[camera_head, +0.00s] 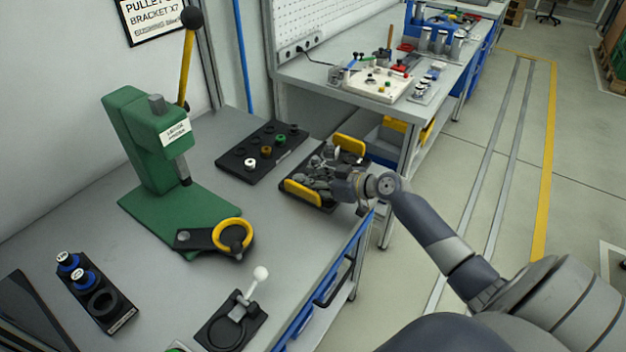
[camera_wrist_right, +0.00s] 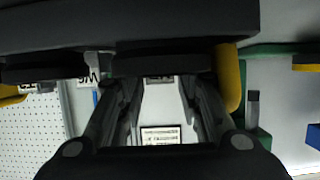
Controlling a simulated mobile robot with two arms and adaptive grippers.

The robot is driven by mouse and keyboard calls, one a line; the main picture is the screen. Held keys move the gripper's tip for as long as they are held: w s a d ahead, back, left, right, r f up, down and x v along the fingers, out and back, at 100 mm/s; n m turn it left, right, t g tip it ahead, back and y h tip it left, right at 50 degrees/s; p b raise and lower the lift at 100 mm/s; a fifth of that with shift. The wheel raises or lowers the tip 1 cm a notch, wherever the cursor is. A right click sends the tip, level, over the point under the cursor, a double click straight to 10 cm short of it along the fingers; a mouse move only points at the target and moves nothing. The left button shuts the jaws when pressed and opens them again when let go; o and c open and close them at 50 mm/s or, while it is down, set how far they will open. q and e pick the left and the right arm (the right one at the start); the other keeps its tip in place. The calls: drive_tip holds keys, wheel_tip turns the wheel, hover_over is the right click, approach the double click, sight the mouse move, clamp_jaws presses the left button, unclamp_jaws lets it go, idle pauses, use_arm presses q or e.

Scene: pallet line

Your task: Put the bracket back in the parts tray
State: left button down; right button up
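The parts tray (camera_head: 313,201), black with yellow end handles, stands near the bench's right edge in the head view. It holds grey pieces. My right gripper (camera_head: 318,177) reaches over the tray from the right, and grey parts and fingers blend together there. In the right wrist view the two fingers (camera_wrist_right: 160,88) stand apart with a clear gap between them. Their tips are hidden by a dark shape, so I cannot tell whether they hold anything. I cannot pick out one bracket for sure among the grey pieces. My left gripper is not in view.
A green press (camera_head: 140,140) stands left of the tray, with a yellow-ringed black fixture (camera_head: 205,239) at its base. A black holder (camera_head: 238,168) with small coloured parts lies beside the tray. A white-knobbed clamp (camera_head: 232,322) is at the front. Bare bench lies between.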

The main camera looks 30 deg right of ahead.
drive_tip(key=shift+r, duration=0.15)
drive_tip(key=shift+s+d, duration=0.1)
drive_tip(key=shift+s, duration=0.05)
drive_tip(key=b+v, duration=0.1)
drive_tip(key=v, duration=0.9)
drive_tip(key=shift+s+b, duration=0.15)
drive_tip(key=shift+b, duration=0.2)
drive_tip(key=shift+s+d+r, duration=0.3)
drive_tip(key=shift+s+r, duration=0.05)
drive_tip(key=shift+s, duration=0.2)
